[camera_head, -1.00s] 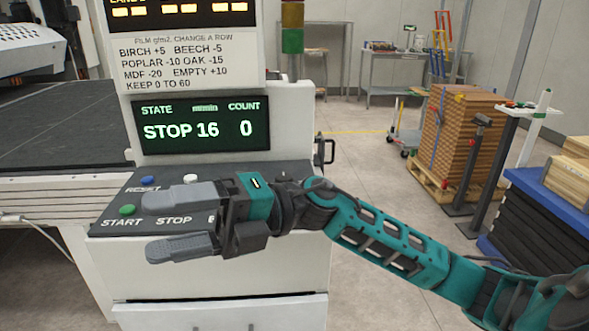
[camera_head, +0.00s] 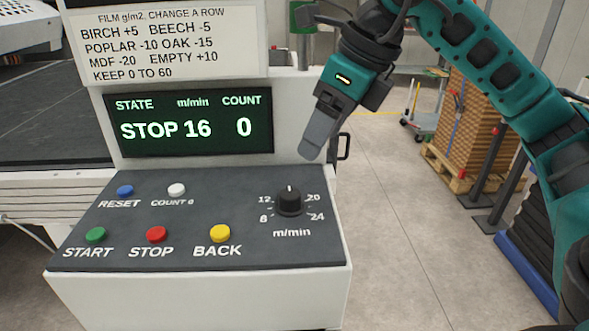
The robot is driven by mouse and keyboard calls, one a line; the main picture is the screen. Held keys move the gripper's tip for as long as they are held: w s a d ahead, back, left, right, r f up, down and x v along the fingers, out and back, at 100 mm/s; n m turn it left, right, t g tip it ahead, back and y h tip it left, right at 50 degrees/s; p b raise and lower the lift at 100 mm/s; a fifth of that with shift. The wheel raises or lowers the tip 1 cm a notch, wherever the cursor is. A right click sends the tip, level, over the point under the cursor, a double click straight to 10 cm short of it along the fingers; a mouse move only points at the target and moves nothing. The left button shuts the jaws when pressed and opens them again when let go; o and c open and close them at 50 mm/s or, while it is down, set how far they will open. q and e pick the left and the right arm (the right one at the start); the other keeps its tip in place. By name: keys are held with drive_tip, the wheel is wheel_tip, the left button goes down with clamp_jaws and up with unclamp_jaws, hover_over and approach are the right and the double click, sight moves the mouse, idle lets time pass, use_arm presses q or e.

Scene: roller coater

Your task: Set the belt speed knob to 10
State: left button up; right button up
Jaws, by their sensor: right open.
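The belt speed knob (camera_head: 289,201) is black and round, at the right of the sloped dark panel. Its scale is marked 8, 12, 20 and 24 with m/min below, and its white line points up, between 12 and 20. The display (camera_head: 190,122) reads STOP, 16 m/min and count 0. My right gripper (camera_head: 316,142) is up and to the right of the knob, pointing down and left, apart from it and empty. Its fingers overlap in this view, so the gap is hidden. My left gripper is out of view.
The panel also has a blue RESET button (camera_head: 125,191), a white COUNT 0 button (camera_head: 177,189), a green START button (camera_head: 95,234), a red STOP button (camera_head: 156,234) and a yellow BACK button (camera_head: 220,233). A black handle (camera_head: 344,146) sticks out at the console's right side.

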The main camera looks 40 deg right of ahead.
sight(290, 193)
drive_tip(key=x, duration=1.1)
drive_tip(key=shift+w+d+f+b, duration=0.15)
drive_tip(key=shift+w+f+b, duration=0.05)
drive_tip(key=shift+w+b, duration=0.1)
drive_tip(key=shift+w+f, duration=0.2)
drive_tip(key=shift+f, duration=0.35)
drive_tip(key=shift+c, duration=0.4)
drive_tip(key=c, duration=1)
drive_tip(key=shift+o, duration=0.2)
